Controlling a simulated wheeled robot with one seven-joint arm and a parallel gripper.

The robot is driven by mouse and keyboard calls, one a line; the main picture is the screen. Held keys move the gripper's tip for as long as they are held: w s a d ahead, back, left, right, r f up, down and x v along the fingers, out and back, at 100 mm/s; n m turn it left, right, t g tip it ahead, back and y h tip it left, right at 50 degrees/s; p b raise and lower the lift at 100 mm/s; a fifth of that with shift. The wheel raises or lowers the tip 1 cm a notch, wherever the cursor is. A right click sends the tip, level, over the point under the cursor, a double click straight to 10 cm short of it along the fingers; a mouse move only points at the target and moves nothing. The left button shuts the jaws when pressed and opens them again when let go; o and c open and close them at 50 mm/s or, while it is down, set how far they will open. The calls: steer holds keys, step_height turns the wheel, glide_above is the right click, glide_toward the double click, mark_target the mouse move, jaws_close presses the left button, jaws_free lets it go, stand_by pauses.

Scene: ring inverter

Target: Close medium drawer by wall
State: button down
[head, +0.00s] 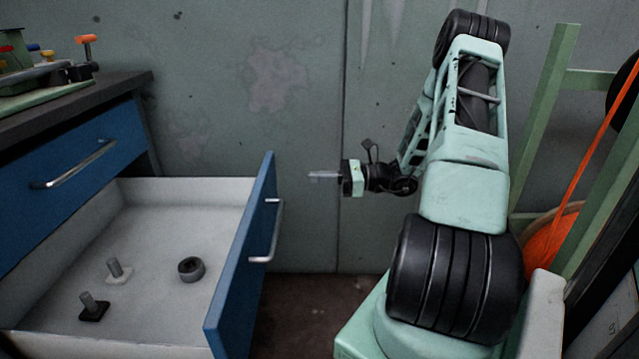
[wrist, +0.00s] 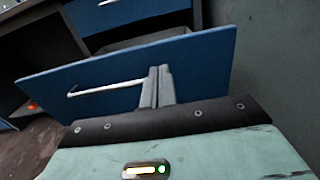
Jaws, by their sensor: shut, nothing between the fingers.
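The open drawer (head: 150,215) is pulled far out of the blue cabinet at the left of the head view. Its blue front (head: 240,270) faces right and carries a silver bar handle (head: 272,232). My gripper (head: 312,177) is shut and empty, to the right of the drawer front, its fingers pointing left toward it, with a gap in the head view. In the wrist view the shut fingers (wrist: 158,76) overlap the drawer front (wrist: 200,70), near one end of the handle (wrist: 105,88). Contact cannot be told there.
Inside the drawer lie a dark ring (head: 191,269), a white-based peg (head: 117,271) and a black-based peg (head: 94,307). A closed upper drawer (head: 70,180) sits under the dark worktop (head: 60,113) holding tools. A wall (head: 290,100) stands behind; a green frame (head: 560,130) is at right.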

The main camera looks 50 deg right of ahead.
mark_target(266, 177)
steer(key=b+x, duration=0.3)
steer(key=x, duration=0.7)
steer(key=shift+w+a, duration=0.1)
steer(key=p+x, duration=0.4)
steer(key=x, duration=3.4)
steer(key=shift+w+a+r, duration=0.25)
steer(key=shift+a+r, duration=0.1)
steer(key=shift+p, duration=0.3)
